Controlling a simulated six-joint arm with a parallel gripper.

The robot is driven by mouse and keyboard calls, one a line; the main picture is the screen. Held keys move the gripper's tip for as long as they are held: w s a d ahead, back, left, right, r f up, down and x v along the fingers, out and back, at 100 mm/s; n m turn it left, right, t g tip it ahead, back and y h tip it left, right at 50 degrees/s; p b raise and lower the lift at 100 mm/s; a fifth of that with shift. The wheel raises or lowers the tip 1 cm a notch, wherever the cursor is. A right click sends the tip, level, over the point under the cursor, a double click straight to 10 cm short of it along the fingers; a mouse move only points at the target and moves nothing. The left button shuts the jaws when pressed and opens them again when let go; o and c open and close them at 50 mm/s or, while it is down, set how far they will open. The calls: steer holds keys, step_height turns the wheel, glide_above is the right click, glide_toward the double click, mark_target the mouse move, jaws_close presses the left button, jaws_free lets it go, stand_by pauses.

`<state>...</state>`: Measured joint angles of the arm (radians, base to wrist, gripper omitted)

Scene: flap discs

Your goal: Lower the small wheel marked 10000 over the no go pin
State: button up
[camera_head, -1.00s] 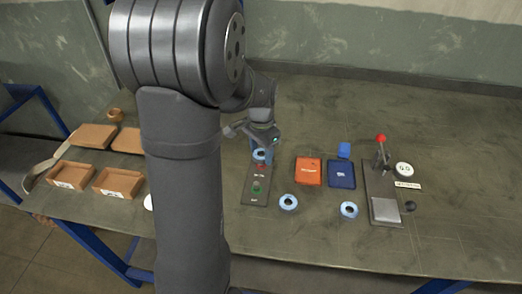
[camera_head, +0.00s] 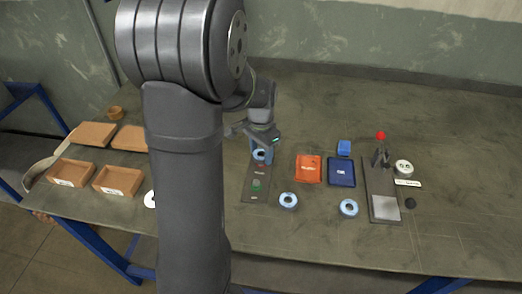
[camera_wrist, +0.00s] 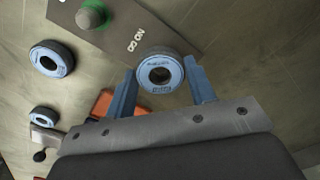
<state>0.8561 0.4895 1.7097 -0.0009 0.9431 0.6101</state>
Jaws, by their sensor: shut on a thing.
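My gripper (camera_wrist: 162,90) is shut on a small blue-rimmed wheel (camera_wrist: 160,72) with a dark centre hole; the print on its face is too small to read. In the head view, the wheel (camera_head: 259,155) is at the far end of the dark gauge plate (camera_head: 257,195). A green pin (camera_head: 256,184) stands on the near half of the plate, also seen in the wrist view (camera_wrist: 92,15). A red spot (camera_head: 262,165) shows just in front of the wheel. The no go pin is not clearly visible; I cannot tell whether the wheel is around it or above it.
Two loose blue wheels (camera_head: 288,200) (camera_head: 349,208) lie right of the plate. An orange box (camera_head: 308,169), a blue box (camera_head: 341,172) and a red-knobbed fixture (camera_head: 384,206) stand further right. Wooden trays (camera_head: 118,181) are at left. The front right table is clear.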

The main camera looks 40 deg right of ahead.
steer(key=o, duration=1.4)
steer(key=shift+r, duration=0.1)
steer(key=shift+r, duration=3.65)
step_height(320, 180, down, 8)
steer(key=shift+r, duration=0.4)
